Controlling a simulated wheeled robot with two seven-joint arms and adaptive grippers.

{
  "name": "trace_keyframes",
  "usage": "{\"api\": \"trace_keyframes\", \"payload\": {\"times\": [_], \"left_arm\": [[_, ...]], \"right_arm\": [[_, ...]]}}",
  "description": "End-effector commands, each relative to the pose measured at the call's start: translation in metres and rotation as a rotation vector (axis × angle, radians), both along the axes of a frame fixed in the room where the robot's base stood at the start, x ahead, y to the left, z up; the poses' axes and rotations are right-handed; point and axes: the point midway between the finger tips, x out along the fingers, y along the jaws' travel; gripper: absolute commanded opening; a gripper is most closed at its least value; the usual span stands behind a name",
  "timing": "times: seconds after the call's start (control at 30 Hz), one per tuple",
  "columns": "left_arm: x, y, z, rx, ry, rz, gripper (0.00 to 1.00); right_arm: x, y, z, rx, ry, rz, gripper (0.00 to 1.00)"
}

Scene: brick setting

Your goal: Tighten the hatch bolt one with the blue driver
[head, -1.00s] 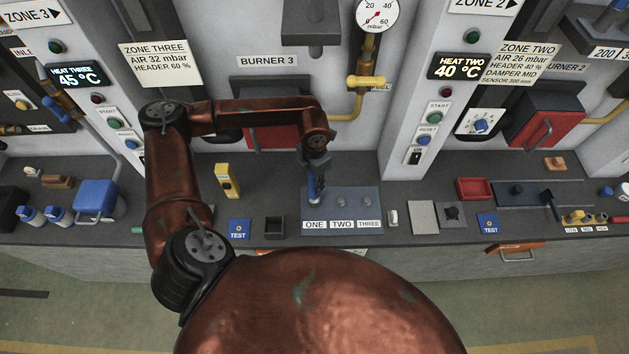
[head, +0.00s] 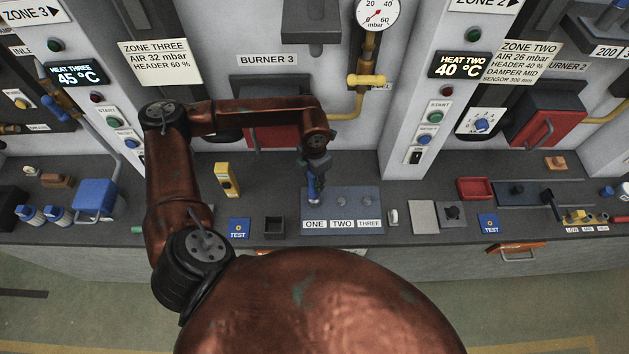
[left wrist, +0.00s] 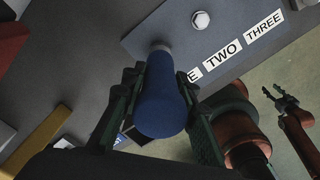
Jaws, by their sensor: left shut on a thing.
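The hatch plate (head: 368,203) lies on the bench, with labels ONE, TWO and THREE along its front edge. My left gripper (head: 314,181) is shut on the blue driver (head: 313,192), above label ONE (head: 315,224). In the left wrist view the blue handle (left wrist: 161,108) sits between the fingers and its far end reaches the plate. Bolt one is hidden by the driver, so I cannot tell how it is seated. Bolt two (left wrist: 200,20) shows beside it. My right gripper (left wrist: 280,99) is open and empty over the floor in the left wrist view.
A small black box (head: 274,227) and a blue TEST block (head: 239,228) stand left of the plate. A yellow device (head: 227,180) stands behind them. A white switch (head: 392,217) and a grey pad (head: 423,216) are to the right. The burner 3 door (head: 272,135) is behind my arm.

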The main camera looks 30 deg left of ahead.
Motion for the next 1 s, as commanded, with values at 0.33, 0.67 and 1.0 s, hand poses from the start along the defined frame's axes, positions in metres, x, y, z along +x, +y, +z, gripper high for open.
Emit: {"api": "trace_keyframes", "payload": {"times": [0.33, 0.67, 1.0], "left_arm": [[0.001, -0.001, 0.002, -0.001, -0.003, -0.001, 0.00], [0.001, 0.000, 0.025, -0.001, -0.003, 0.000, 0.00], [0.001, 0.000, 0.050, -0.001, -0.003, 0.000, 0.00]], "right_arm": [[0.000, 0.000, 0.000, 0.000, 0.000, 0.000, 0.43], [0.001, 0.002, 0.011, 0.002, -0.002, -0.001, 0.43], [0.002, 0.003, 0.022, 0.003, -0.003, -0.001, 0.43]]}}
